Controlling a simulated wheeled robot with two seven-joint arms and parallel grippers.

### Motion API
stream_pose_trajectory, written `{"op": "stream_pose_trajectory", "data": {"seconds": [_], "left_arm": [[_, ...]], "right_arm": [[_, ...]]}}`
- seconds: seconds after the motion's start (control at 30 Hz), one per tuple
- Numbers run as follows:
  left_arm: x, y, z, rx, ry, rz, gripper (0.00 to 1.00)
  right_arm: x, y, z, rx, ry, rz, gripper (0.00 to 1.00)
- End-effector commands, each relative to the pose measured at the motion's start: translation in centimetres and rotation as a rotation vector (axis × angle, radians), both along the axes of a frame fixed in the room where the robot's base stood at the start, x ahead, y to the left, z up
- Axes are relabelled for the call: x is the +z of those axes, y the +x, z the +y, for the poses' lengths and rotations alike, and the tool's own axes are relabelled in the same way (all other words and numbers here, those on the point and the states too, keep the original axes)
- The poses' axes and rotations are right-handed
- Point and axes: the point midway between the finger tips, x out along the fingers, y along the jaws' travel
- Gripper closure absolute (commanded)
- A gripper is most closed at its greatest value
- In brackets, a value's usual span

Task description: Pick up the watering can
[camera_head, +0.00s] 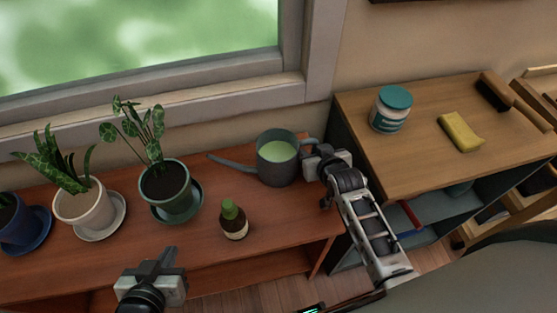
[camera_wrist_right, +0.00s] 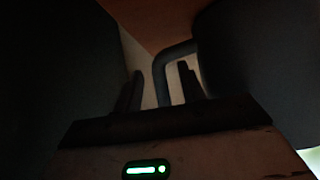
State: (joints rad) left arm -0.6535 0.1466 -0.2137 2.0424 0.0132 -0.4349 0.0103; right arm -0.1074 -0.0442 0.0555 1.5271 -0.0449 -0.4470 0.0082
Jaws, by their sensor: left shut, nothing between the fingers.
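The grey-green watering can (camera_head: 277,169) stands upright on the reddish wooden bench below the window, its spout toward the left and its handle on the right. My right gripper (camera_head: 318,155) is at the handle side of the can. In the right wrist view the two dark fingers of this gripper (camera_wrist_right: 162,92) are apart, and the curved handle (camera_wrist_right: 161,72) passes between them with a gap on the left finger's side. The wrist view is dark, so contact is hard to judge. My left gripper (camera_head: 170,262) is shut and empty near the bench's front edge, away from the can.
A small brown bottle (camera_head: 233,222) stands in front and left of the can. Potted plants (camera_head: 167,190) line the bench's left part. A wooden-topped shelf (camera_head: 420,145) at right, close to my right arm, bears a jar (camera_head: 391,110), a yellow sponge (camera_head: 460,132) and a brush (camera_head: 494,91).

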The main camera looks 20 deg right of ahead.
Motion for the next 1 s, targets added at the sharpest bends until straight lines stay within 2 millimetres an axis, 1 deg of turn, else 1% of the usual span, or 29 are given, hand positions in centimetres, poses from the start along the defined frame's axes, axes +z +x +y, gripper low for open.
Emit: {"op": "stream_pose_trajectory", "data": {"seconds": [0.1, 0.3, 0.33, 0.37, 0.4, 0.47, 1.0], "left_arm": [[-0.21, -0.05, 0.01, -0.002, 0.001, 0.004, 1.00], [-0.22, -0.22, -0.01, -0.002, 0.001, 0.007, 1.00], [-0.25, -0.28, -0.02, -0.002, 0.002, 0.008, 1.00], [-0.28, -0.35, -0.02, -0.003, 0.000, 0.009, 1.00], [-0.32, -0.43, -0.03, -0.003, 0.001, 0.011, 1.00], [-0.38, -0.55, -0.04, -0.003, 0.000, 0.012, 1.00], [-0.37, -0.59, -0.10, -0.004, -0.001, 0.011, 1.00]], "right_arm": [[-0.43, 0.67, -0.07, 0.000, 0.000, -0.001, 0.60], [-0.43, 0.66, -0.06, 0.001, -0.001, -0.001, 0.60], [-0.43, 0.66, -0.06, 0.001, -0.001, -0.001, 0.66], [-0.42, 0.65, -0.05, 0.001, -0.001, -0.001, 0.74], [-0.42, 0.65, -0.05, 0.001, -0.001, -0.001, 0.85], [-0.42, 0.65, -0.05, 0.001, -0.001, -0.001, 1.00], [-0.43, 0.61, -0.04, 0.001, -0.001, 0.000, 1.00]]}}
